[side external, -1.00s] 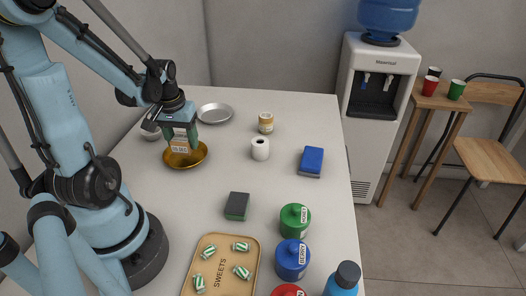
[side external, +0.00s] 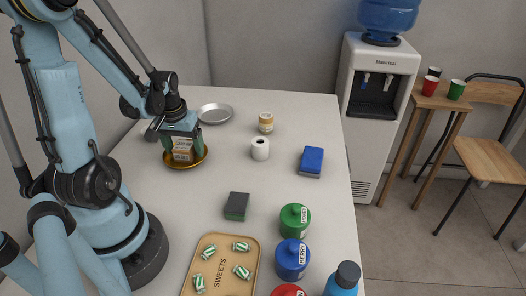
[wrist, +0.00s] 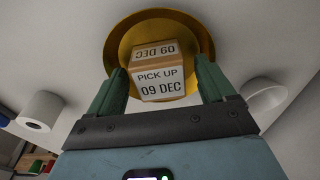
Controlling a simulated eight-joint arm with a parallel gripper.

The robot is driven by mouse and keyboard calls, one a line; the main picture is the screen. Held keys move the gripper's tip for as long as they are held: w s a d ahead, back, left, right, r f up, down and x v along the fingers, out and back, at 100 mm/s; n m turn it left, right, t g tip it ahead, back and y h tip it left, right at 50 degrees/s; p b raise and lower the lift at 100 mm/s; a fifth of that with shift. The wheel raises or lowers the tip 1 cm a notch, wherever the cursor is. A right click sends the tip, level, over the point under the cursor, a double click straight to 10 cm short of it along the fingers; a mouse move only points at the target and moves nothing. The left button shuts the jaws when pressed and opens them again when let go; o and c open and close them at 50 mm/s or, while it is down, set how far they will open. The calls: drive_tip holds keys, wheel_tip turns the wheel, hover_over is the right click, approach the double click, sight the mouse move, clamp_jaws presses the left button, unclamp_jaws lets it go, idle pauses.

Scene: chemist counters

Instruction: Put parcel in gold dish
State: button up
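The parcel (side external: 183,155) is a small cardboard box with a white date label. It sits in the gold dish (side external: 170,164), at the far left of the counter. In the wrist view the parcel (wrist: 163,84) reads "PICK UP 09 DEC" and lies against the gold dish (wrist: 122,42). My gripper (side external: 183,148) is low over the dish, with its green fingers on either side of the parcel. In the wrist view my gripper (wrist: 160,80) shows a narrow gap between the parcel and the right finger, so it looks open. The parcel's underside is hidden.
A silver plate (side external: 215,113) lies behind the dish. A sweets tray (side external: 207,250) and bottles are at the front.

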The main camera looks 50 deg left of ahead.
sight(181, 148)
drive_tip(key=shift+r, duration=0.15)
wheel_tip(181, 148, up, 12)
drive_tip(key=s+d, duration=0.1)
drive_tip(key=w+d+m+t, duration=0.3)
drive_tip(key=w+d+m, duration=0.1)
drive_tip(key=d, duration=0.5)
drive_tip(key=w+d+m+t+h, duration=0.1)
drive_tip(key=w+d+m+t, duration=0.2)
drive_tip(key=d, duration=0.7)
drive_tip(key=shift+w+d+r+m, duration=0.15)
drive_tip(key=shift+w+d+m, duration=0.15)
drive_tip(key=shift+w+m, duration=0.5)
